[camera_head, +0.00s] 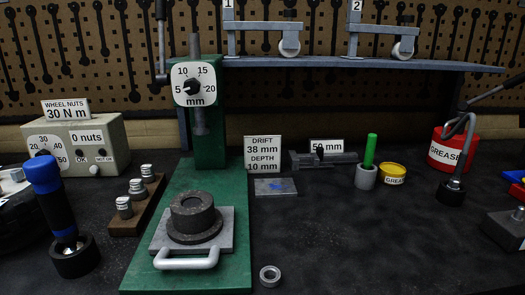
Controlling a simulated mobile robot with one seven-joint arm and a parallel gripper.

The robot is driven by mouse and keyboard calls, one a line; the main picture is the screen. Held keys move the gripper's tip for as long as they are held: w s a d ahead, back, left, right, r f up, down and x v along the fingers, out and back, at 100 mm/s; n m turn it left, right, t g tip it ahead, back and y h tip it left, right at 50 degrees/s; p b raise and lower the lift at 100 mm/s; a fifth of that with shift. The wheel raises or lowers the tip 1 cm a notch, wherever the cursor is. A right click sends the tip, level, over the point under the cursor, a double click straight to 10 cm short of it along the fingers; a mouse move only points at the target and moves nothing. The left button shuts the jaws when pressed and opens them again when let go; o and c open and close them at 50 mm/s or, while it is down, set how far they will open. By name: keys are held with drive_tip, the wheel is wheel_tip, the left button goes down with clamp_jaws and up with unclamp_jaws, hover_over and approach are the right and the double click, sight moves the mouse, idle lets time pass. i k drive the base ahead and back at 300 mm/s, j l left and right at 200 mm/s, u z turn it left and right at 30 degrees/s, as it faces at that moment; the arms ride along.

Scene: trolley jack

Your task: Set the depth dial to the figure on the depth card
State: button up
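The depth dial (193,85) is a white plate on the green press (209,150), marked 5, 10, 15, 20 and mm. Its small black knob (192,87) appears to point left, towards the 5, though it is small in the picture. The depth card (263,154) stands behind the bench middle, right of the press, and reads DRIFT 38 mm, DEPTH 10 mm. My gripper is not in view.
A press lever (160,40) hangs left of the dial. A handled plate (185,257) with a dark ring sits on the press base. A wheel-nut box (88,142) and blue-handled tool (55,200) stand left. The front right bench is mostly clear.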

sight(191, 86)
drive_tip(key=i+j, duration=0.1)
drive_tip(key=j, duration=1.3)
drive_tip(key=i, duration=0.05)
